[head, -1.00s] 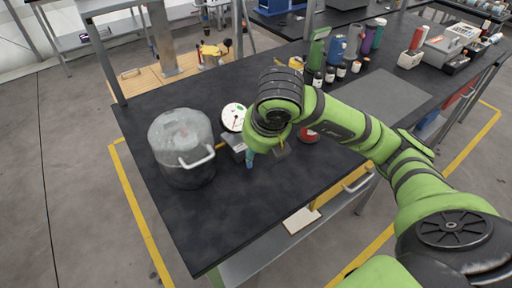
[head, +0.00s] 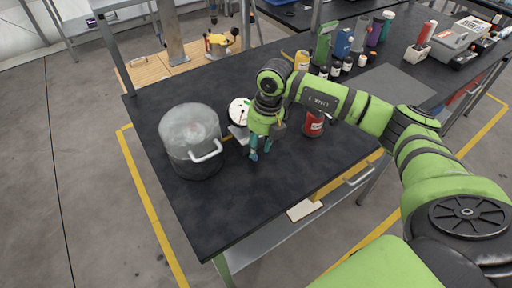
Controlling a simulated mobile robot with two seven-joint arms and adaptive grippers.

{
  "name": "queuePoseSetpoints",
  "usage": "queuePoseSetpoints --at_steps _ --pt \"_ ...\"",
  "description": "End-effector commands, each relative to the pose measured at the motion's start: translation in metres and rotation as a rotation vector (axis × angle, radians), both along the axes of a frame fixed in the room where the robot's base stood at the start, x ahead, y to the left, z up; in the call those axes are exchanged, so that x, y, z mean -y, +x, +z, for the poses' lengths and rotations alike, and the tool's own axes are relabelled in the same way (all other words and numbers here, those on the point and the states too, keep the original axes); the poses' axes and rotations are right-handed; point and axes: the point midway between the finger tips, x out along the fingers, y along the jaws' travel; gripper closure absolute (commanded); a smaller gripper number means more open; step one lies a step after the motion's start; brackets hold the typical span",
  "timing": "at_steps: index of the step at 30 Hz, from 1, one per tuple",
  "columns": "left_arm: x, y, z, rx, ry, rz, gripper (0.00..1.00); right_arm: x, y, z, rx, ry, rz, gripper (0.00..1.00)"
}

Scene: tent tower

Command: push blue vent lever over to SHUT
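My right gripper (head: 260,151) points down over the black bench, just right of the pressure pot. Its blue-green tips are small, and I cannot tell whether they are parted or together. A white dial gauge (head: 240,111) with a red needle stands just behind and left of the gripper. A grey unit (head: 238,132) under the gauge is partly hidden by the gripper. I cannot make out the blue vent lever or its SHUT mark; the gripper and forearm may cover it. My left gripper is not in view.
A clear-lidded pot (head: 191,140) with a white handle stands left of the gripper. A red can (head: 314,123) stands to its right. Bottles and tools line the back right. The front of the black bench (head: 222,208) is clear.

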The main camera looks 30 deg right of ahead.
Motion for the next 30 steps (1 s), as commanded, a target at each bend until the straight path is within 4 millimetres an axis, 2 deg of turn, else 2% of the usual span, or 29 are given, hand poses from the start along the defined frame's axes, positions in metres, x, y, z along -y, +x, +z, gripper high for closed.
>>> queuePoseSetpoints --at_steps 1,7,16,17,19,20,30 --pt "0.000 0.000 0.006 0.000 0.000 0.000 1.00 -0.001 -0.001 -0.005 -0.003 0.000 -0.001 0.60" --pt "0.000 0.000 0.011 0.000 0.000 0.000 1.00 -0.004 0.002 -0.026 0.000 -0.001 0.000 0.60" --pt "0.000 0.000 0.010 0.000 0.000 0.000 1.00 -0.005 0.002 -0.031 0.002 -0.001 0.001 0.60" --pt "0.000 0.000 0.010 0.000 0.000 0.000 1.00 -0.005 0.002 -0.031 0.002 -0.001 0.001 0.64" --pt "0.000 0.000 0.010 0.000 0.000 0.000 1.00 -0.005 0.002 -0.031 0.002 -0.001 0.000 0.92" --pt "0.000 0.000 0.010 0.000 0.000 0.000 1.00 -0.005 0.002 -0.031 0.001 -0.002 0.000 1.00" --pt "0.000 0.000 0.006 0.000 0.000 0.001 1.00 -0.006 0.004 -0.032 0.003 -0.003 -0.052 1.00"
